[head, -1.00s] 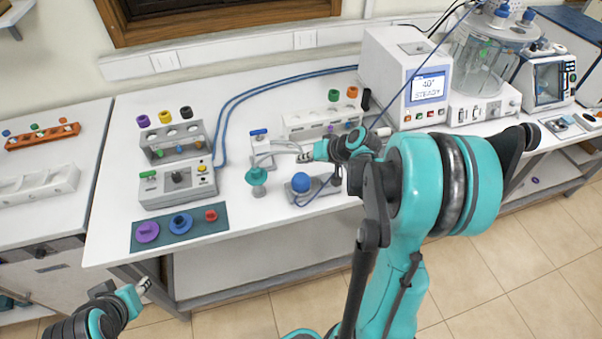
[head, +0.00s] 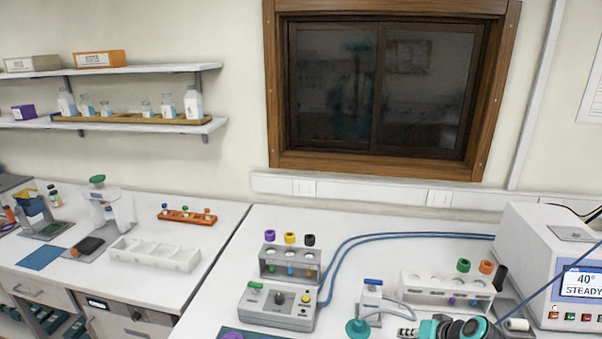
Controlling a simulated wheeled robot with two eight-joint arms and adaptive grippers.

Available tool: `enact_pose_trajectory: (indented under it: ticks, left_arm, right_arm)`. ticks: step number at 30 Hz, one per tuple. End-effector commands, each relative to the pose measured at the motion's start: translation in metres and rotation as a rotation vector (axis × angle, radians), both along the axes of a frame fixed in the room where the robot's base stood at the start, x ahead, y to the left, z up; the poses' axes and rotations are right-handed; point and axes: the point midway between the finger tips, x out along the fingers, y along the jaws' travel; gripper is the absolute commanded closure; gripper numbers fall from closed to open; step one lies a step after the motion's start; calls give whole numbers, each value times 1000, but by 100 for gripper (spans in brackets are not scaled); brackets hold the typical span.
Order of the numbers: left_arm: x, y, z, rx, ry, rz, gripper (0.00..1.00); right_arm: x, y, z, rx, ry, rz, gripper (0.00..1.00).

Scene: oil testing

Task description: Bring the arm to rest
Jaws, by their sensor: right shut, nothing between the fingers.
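My right gripper (head: 406,332) shows at the bottom edge of the head view, with the teal and black wrist behind it. It is shut and empty. It is low over the white bench, just right of a teal knob-like piece (head: 357,329) and below a small white device with a blue top (head: 371,289). The rest of my right arm is cut off by the lower frame edge. My left gripper is not in view.
A grey control box (head: 277,312) and a grey rack (head: 272,265) stand left of the gripper. A white rack (head: 420,287) stands behind it. A white instrument (head: 535,245) with a lit display is at right. A window (head: 380,85) and shelves (head: 140,121) are on the wall.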

Motion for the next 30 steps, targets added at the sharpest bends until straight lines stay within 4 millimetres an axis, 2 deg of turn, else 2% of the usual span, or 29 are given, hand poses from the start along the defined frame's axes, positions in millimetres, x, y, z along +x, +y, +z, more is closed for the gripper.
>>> enact_pose_trajectory:
  ticks: [1, 6, 12, 15, 19, 23, 30]
  left_arm:
    - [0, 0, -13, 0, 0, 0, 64]
    - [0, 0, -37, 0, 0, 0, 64]
    - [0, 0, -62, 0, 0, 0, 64]
    - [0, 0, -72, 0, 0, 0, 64]
    - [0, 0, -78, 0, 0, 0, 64]
    - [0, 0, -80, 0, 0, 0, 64]
    - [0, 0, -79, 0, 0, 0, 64]
  right_arm:
    - [-12, 20, -4, -28, 16, 22, 100]
    - [-59, 71, -7, -162, 57, 81, 100]
    - [-118, 108, -21, -318, 60, 144, 100]
    - [-140, 117, -29, -381, 49, 170, 100]
    - [-158, 122, -36, -435, 32, 192, 100]
    - [-164, 123, -38, -458, 24, 199, 100]
    - [-165, 123, -37, -460, 24, 199, 100]
